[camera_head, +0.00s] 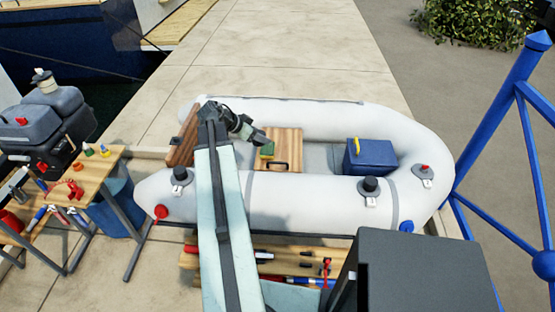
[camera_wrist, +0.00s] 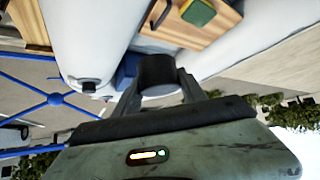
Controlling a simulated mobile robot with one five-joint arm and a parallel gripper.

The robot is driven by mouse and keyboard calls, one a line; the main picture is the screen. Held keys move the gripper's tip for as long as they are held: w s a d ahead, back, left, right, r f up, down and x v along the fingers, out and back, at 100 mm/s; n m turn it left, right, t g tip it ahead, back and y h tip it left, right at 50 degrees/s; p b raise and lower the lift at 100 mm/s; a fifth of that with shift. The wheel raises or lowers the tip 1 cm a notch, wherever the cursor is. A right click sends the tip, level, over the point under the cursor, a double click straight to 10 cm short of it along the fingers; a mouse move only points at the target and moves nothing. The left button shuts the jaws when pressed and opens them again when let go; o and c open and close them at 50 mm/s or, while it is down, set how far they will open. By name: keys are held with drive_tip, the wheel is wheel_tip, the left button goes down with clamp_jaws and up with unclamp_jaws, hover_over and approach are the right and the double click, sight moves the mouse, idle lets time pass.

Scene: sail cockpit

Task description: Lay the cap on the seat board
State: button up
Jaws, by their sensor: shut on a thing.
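My gripper (camera_wrist: 160,90) is shut on a dark, round thing with a pale end face, which looks like the cap (camera_wrist: 157,70). The seat board (camera_wrist: 215,28) is a wooden board across the boat, at the top of the wrist view. In the head view my gripper (camera_head: 262,140) is above the left part of the seat board (camera_head: 291,137), and the cap cannot be made out there. A green and yellow block (camera_wrist: 198,12) lies on the board beside a dark handle (camera_wrist: 160,14). The cap appears apart from the board.
The grey inflatable boat (camera_head: 290,200) surrounds the board. A blue box (camera_head: 368,160) with a yellow item stands inside, right of the board. Black-topped fittings (camera_head: 370,187) stick up from the near tube. A cluttered wooden workbench (camera_head: 95,172) stands left; a blue frame (camera_head: 500,120) stands right.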

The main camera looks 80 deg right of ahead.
drive_tip(key=s+d+f+b, duration=0.5)
drive_tip(key=d+f+b, duration=0.4)
drive_tip(key=d, duration=0.5)
drive_tip(key=b, duration=0.2)
hover_over(296, 152)
drive_tip(key=w+a, duration=0.2)
wheel_tip(296, 152, down, 4)
drive_tip(key=shift+m, duration=0.4)
drive_tip(key=f+b, duration=1)
drive_tip(key=shift+w, duration=0.2)
drive_tip(key=shift+r+p, duration=0.2)
drive_tip(key=shift+p, duration=0.1)
drive_tip(key=shift+f, duration=0.2)
drive_tip(key=o, duration=1.5)
drive_tip(key=shift+r, duration=0.15)
